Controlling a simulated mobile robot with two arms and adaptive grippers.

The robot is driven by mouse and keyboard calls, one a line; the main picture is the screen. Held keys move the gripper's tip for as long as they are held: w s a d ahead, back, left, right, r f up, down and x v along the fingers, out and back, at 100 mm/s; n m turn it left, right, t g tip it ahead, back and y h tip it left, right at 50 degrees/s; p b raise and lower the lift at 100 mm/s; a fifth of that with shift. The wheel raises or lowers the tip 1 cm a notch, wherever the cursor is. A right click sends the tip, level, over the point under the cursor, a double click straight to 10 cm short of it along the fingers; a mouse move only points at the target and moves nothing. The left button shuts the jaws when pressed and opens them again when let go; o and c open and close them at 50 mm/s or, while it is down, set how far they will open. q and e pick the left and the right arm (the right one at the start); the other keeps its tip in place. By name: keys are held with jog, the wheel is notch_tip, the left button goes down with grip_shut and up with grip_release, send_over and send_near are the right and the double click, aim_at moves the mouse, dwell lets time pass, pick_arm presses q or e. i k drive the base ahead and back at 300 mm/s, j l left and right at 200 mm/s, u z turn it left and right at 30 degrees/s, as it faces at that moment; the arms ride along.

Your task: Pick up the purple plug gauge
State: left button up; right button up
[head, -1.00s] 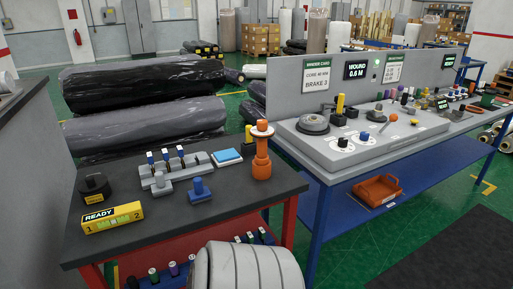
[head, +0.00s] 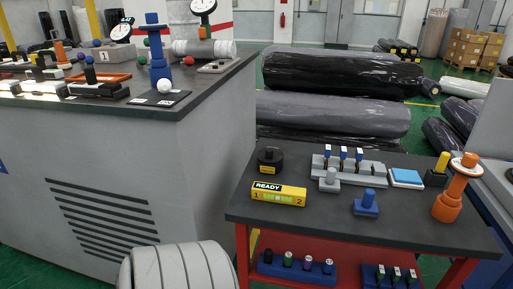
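What looks like the purple plug gauge (head: 307,262) stands upright in a blue rack (head: 297,273) on the lower red shelf of the dark-topped table. It is small in the head view, with a dark plug to its left, a green one beside it and a blue one to its right. Neither of my grippers is in view, so I cannot see whether they hold anything.
The dark tabletop (head: 330,222) above the shelf holds a yellow READY block (head: 278,194), a black weight (head: 270,159), a grey fixture (head: 350,168) and an orange stand (head: 448,205). A grey counter (head: 110,150) with gauges stands left. Wrapped rolls (head: 330,112) lie behind.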

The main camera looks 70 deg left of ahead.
aim_at(307, 263)
jog(key=u, duration=1.55)
